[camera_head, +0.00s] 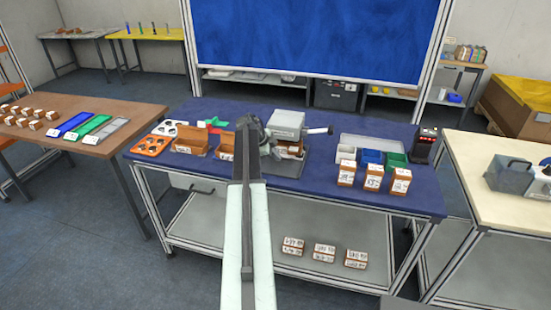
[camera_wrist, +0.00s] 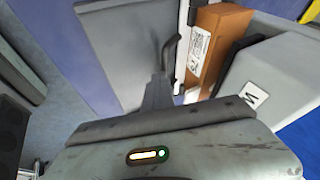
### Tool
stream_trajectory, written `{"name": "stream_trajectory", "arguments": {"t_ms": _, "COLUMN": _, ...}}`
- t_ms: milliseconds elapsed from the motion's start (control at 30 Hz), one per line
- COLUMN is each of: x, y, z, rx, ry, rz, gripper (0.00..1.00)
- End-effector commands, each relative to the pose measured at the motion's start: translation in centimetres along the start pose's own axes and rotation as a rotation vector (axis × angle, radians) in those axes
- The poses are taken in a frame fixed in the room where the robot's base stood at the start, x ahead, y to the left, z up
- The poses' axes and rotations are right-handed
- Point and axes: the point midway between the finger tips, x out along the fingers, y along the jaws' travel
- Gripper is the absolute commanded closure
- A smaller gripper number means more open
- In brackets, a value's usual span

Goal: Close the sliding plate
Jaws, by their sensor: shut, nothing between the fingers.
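A grey device (camera_head: 287,124) stands on the blue-topped table, with a handle (camera_head: 319,130) at its right and a labelled brown box (camera_head: 291,149) low inside it. A flat grey plate (camera_head: 290,168) lies at its foot. In the wrist view a flat grey panel (camera_wrist: 120,50) is on the left; I cannot tell which part is the sliding plate. The labelled brown box (camera_wrist: 222,40) and a light grey housing (camera_wrist: 275,75) are on the right. My gripper (camera_wrist: 170,50) is shut and empty, its tip between panel and box; contact is unclear. My arm partly hides the device's left side.
Orange trays (camera_head: 151,146) and open brown boxes (camera_head: 190,145) lie left of the device. Several brown boxes (camera_head: 373,177), bins (camera_head: 396,161) and a black unit (camera_head: 424,146) stand to the right. A blue board (camera_head: 310,40) is behind. The table's front strip is fairly clear.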

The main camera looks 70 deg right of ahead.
Motion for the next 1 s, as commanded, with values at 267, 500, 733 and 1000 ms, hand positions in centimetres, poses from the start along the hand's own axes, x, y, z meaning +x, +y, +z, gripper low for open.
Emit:
{"name": "stream_trajectory", "arguments": {"t_ms": 267, "x": -0.7, "y": 0.6, "z": -0.1, "rx": 0.000, "ry": 0.000, "rz": -0.009, "gripper": 1.00}}
{"name": "stream_trajectory", "arguments": {"t_ms": 500, "x": -5.0, "y": 3.1, "z": -0.6, "rx": -0.002, "ry": 0.000, "rz": -0.007, "gripper": 1.00}}
{"name": "stream_trajectory", "arguments": {"t_ms": 733, "x": -11.1, "y": 2.9, "z": -0.7, "rx": -0.002, "ry": 0.000, "rz": -0.006, "gripper": 1.00}}
{"name": "stream_trajectory", "arguments": {"t_ms": 1000, "x": -12.8, "y": 3.3, "z": -0.2, "rx": 0.000, "ry": 0.001, "rz": -0.004, "gripper": 1.00}}
